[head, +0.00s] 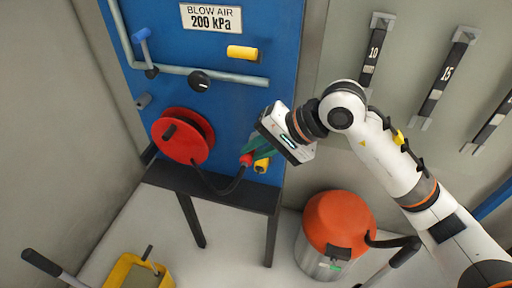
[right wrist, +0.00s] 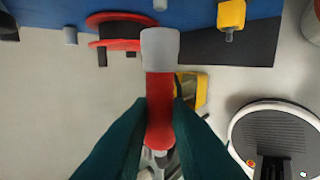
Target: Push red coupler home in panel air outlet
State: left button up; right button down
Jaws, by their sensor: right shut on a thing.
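The red coupler (right wrist: 160,110) has a grey collar (right wrist: 160,50) pointing toward the blue panel (right wrist: 270,8). My right gripper (right wrist: 160,125) is shut on it with dark green fingers. A grey stub (right wrist: 160,5) shows at the panel beyond the collar, with a gap between them in the picture; I cannot tell for sure that it is the air outlet. In the head view the red coupler (head: 246,159) is just below my right gripper (head: 255,150), in front of the lower panel. The gripper partly hides that area. My left gripper is not in view.
A black hose (head: 222,190) loops beneath the red reel (head: 180,136). A dark shelf (head: 225,193) juts out below. An orange-topped canister (head: 338,220) and a yellow bucket (head: 130,272) stand on the floor.

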jog(key=shift+w, duration=0.2)
jog(key=shift+w+d+b, duration=0.15)
jog(key=shift+w+b, duration=0.2)
jog(key=shift+b, duration=0.1)
jog(key=shift+w+d+b, duration=0.25)
jog(key=shift+w+b, duration=0.3)
jog(key=shift+w, duration=0.15)
jog(key=shift+w+d, duration=0.1)
jog(key=shift+w, duration=0.15)
jog(key=c, duration=1.3)
grip_release()
jog(key=shift+w, duration=0.1)
jog(key=shift+b+v, duration=1.3)
jog(key=shift+v, duration=4.7)
